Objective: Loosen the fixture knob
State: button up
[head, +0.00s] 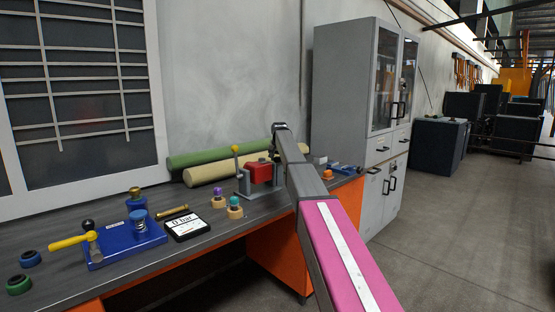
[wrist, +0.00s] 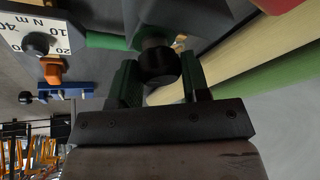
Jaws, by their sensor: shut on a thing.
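The fixture knob (wrist: 157,64) is black and round and shows in the wrist view between my gripper's two green-lined fingers. My gripper (wrist: 159,72) is shut on it, one finger on each side. In the head view, the fixture is a grey stand with a red block (head: 261,172) and a yellow-tipped lever, standing on the bench. My gripper (head: 275,151) is at the fixture's upper right, small and dark there. The knob cannot be made out in the head view; my arm covers the area right of the fixture.
Green and cream rolls (head: 215,173) lie behind. In the wrist view, a torque dial (wrist: 20,38) and an orange knob (wrist: 52,72) are close at left.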

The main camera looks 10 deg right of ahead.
jog(key=n+y, duration=0.1)
jog(key=n, duration=0.3)
jog(key=shift+w+n+y, duration=0.1)
jog(key=shift+n+y, duration=0.2)
jog(key=shift+y, duration=0.1)
jog(key=n, duration=0.2)
jog(key=n+g+y, duration=0.1)
jog(key=n, duration=0.1)
jog(key=shift+n+y, duration=0.3)
jog(key=n+g, duration=0.1)
jog(key=n, duration=0.1)
jog(key=n+g+y, duration=0.1)
jog(key=n, duration=0.2)
jog(key=shift+w, duration=0.1)
jog(key=shift+n+g, duration=0.9)
jog(key=shift+n, duration=1.2)
jog(key=o, duration=0.7)
jog(key=shift+c, duration=0.2)
jog(key=shift+d+r, duration=0.1)
